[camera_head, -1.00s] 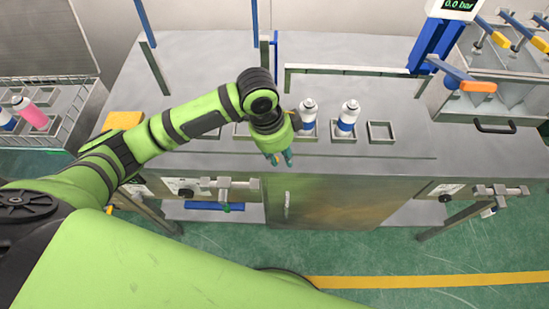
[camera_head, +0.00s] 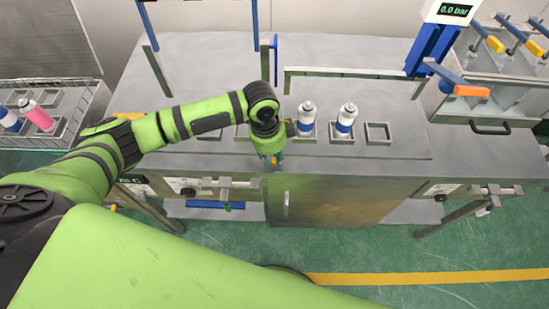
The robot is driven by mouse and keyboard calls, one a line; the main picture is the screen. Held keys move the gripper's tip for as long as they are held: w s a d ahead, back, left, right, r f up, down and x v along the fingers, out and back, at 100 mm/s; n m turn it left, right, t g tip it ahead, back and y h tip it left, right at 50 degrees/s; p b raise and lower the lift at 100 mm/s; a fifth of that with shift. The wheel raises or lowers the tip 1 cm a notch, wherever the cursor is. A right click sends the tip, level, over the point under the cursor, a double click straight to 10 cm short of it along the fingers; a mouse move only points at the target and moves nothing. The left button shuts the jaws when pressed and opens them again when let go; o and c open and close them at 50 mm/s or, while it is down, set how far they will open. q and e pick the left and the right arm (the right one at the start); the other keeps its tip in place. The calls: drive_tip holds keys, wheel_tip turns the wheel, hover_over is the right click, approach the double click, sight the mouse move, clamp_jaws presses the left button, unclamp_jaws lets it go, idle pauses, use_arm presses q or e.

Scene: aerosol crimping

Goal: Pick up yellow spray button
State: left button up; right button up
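My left gripper (camera_head: 272,161) is at the front edge of the steel table (camera_head: 340,168), pointing down. No other spray button can be made out. My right gripper is not in view.
Two white-and-blue cans (camera_head: 306,118) (camera_head: 345,119) stand in square holders right of my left gripper. An empty square holder (camera_head: 378,133) is further right. A wire basket (camera_head: 60,130) with bottles is at left. A blue press post (camera_head: 432,50) stands at the back right.

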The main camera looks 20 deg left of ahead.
use_arm(q)
drive_tip(key=shift+c, duration=0.5)
drive_tip(key=shift+c, duration=1.1)
drive_tip(key=shift+r, duration=0.1)
